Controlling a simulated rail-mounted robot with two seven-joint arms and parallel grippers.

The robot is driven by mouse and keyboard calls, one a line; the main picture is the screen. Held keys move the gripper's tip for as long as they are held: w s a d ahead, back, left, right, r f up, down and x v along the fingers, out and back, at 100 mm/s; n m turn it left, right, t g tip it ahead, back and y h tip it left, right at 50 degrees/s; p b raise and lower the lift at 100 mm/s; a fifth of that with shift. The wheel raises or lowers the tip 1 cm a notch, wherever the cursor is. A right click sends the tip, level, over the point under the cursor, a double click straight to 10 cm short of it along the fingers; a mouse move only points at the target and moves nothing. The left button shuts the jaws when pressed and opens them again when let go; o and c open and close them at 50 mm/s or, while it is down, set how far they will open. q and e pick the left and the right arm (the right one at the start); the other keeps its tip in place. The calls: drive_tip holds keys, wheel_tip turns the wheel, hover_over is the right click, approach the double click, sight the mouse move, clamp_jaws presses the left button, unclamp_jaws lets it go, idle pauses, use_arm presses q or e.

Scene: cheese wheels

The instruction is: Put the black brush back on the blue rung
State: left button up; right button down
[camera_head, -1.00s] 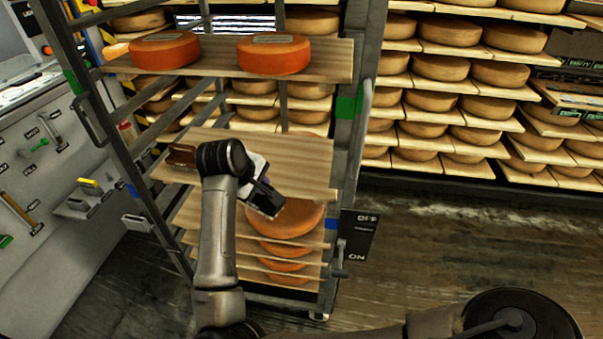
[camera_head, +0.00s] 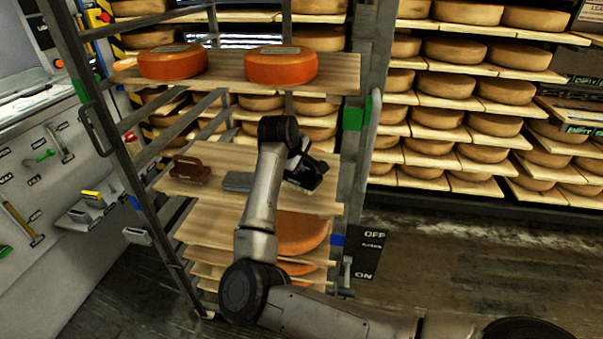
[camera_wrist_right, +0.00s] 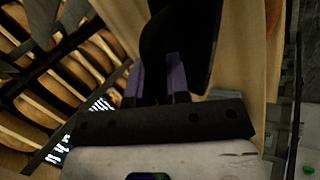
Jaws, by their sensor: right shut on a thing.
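My right gripper (camera_head: 302,172) is over the right part of a wooden board (camera_head: 220,155) in the rack. It is shut on the black brush (camera_head: 312,180), a dark shape at its fingers. In the right wrist view the black brush (camera_wrist_right: 180,45) sits between the purple fingertips (camera_wrist_right: 157,78) and hides part of the board. A brown brush (camera_head: 190,171) and a grey block (camera_head: 238,181) lie on the board left of the gripper. The left gripper is not in view.
Two orange cheese wheels (camera_head: 281,66) stand on the board above, near green marks (camera_head: 353,112). Lower boards hold more cheese (camera_head: 300,232). The rack's posts (camera_head: 358,150) flank the boards. A tool panel (camera_head: 50,190) stands left, and full cheese shelves (camera_head: 450,95) are behind.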

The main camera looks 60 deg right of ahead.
sight(301, 173)
drive_tip(key=f, duration=0.1)
drive_tip(key=f+b, duration=0.1)
drive_tip(key=f, duration=0.1)
drive_tip(key=shift+d, duration=0.3)
drive_tip(key=shift+s+a+f, duration=0.1)
drive_tip(key=shift+f, duration=0.15)
drive_tip(key=shift+b, duration=0.35)
drive_tip(key=shift+f, duration=0.15)
drive_tip(key=c, duration=1.1)
unclamp_jaws()
